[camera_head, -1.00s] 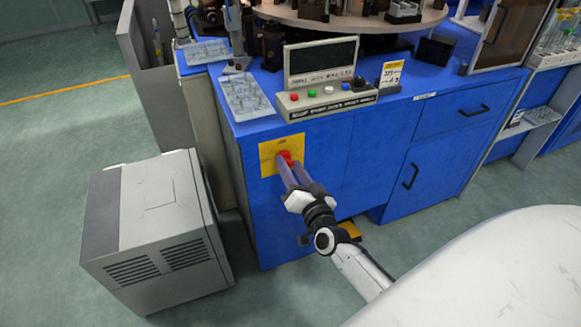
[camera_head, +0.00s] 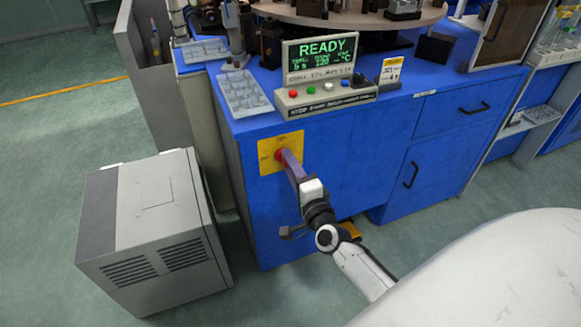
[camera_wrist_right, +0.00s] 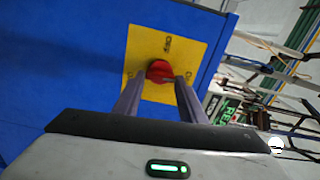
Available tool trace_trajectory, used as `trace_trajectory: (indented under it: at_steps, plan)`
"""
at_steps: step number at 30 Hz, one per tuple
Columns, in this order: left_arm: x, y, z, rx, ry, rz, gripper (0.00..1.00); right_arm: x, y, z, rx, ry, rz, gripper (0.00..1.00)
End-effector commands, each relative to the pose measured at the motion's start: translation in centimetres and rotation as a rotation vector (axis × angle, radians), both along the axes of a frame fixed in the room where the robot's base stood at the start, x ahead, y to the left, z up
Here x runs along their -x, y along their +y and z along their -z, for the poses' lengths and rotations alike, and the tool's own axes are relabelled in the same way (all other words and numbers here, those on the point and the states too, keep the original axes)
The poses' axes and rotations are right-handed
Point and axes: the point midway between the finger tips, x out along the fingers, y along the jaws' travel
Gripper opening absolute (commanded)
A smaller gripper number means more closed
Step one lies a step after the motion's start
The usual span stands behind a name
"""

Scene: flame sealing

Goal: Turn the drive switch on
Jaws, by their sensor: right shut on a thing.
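The drive switch (camera_head: 280,155) is a red knob on a yellow plate (camera_head: 265,148) on the blue cabinet's front. In the right wrist view the red knob (camera_wrist_right: 160,71) sits between my fingertips, in front of the yellow plate (camera_wrist_right: 186,50). My right gripper (camera_head: 287,158) is shut on the knob, and its fingers partly hide it in the head view. The gripper appears rolled in the head view. The panel display (camera_head: 320,52) is lit green and reads READY. My left gripper is not in view.
A control panel (camera_head: 328,98) with coloured buttons stands on the blue cabinet (camera_head: 385,130) above the switch. A grey box unit (camera_head: 155,225) stands on the floor at the left. A round turntable (camera_head: 355,18) is at the back. Drawer handles (camera_head: 474,109) stick out at the right.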

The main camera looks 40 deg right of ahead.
Motion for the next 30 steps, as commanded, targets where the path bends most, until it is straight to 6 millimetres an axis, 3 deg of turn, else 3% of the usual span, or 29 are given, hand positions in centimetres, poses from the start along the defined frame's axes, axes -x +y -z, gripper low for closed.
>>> trace_trajectory:
  at_steps: [23, 24, 27, 30]
  plan:
    - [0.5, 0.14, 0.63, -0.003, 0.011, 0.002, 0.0, 0.07, 0.03, 0.19, -0.11, -0.023, 0.0, 0.15]
    - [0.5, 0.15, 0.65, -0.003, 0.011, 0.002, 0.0, 0.07, 0.03, 0.19, -0.11, -0.023, 0.0, 0.39]
    - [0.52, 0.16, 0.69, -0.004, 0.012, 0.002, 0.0, 0.06, 0.03, 0.17, -0.109, -0.023, 0.0, 0.56]
    - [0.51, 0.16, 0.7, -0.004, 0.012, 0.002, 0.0, 0.04, 0.03, 0.14, -0.107, -0.024, 0.0, 0.56]
